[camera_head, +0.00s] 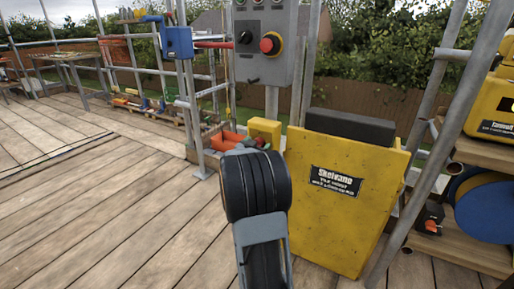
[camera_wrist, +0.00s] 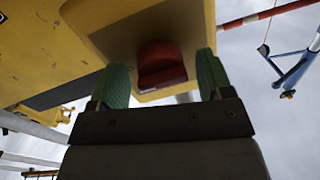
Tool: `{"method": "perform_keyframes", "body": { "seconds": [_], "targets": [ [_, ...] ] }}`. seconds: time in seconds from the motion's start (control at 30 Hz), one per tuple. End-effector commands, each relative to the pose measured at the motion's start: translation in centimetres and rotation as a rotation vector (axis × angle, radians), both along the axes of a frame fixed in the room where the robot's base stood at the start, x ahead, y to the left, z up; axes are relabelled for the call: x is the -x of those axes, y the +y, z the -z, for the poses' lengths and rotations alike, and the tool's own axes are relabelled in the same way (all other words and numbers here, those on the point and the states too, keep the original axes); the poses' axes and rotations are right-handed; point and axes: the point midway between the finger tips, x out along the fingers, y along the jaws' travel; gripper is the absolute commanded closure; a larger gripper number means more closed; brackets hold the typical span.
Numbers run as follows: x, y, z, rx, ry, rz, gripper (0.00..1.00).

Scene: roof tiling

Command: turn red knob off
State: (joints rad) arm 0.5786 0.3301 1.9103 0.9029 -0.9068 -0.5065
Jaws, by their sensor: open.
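A red knob (camera_wrist: 160,62) stands out from the underside or face of a yellow housing (camera_wrist: 205,14) in the wrist view. My gripper (camera_wrist: 162,80) is open, with one green-padded finger on each side of the knob. I cannot tell whether either finger touches it. In the head view, a small yellow box (camera_head: 265,127) shows just behind my arm, with a bit of red below it. The knob's exact turn angle is too dark to read.
A grey control box (camera_head: 265,65) with a red button (camera_head: 270,43) stands on a post behind. A large yellow Skelvane machine (camera_head: 345,225) is close on the right. A shelf (camera_head: 462,235) stands at far right. The wooden deck (camera_head: 90,200) is clear on the left.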

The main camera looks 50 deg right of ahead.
Motion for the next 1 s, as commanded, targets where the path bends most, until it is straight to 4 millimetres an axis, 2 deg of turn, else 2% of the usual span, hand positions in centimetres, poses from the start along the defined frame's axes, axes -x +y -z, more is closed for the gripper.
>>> {"method": "perform_keyframes", "body": {
  "seconds": [0.23,0.7,1.0],
  "targets": [
    [0.00,-0.02,-0.01,0.000,0.000,0.000,0.29],
    [0.05,-0.03,0.03,0.000,0.000,0.001,0.73],
    [0.08,-0.05,-0.33,0.011,0.056,0.003,0.73]
  ]
}}
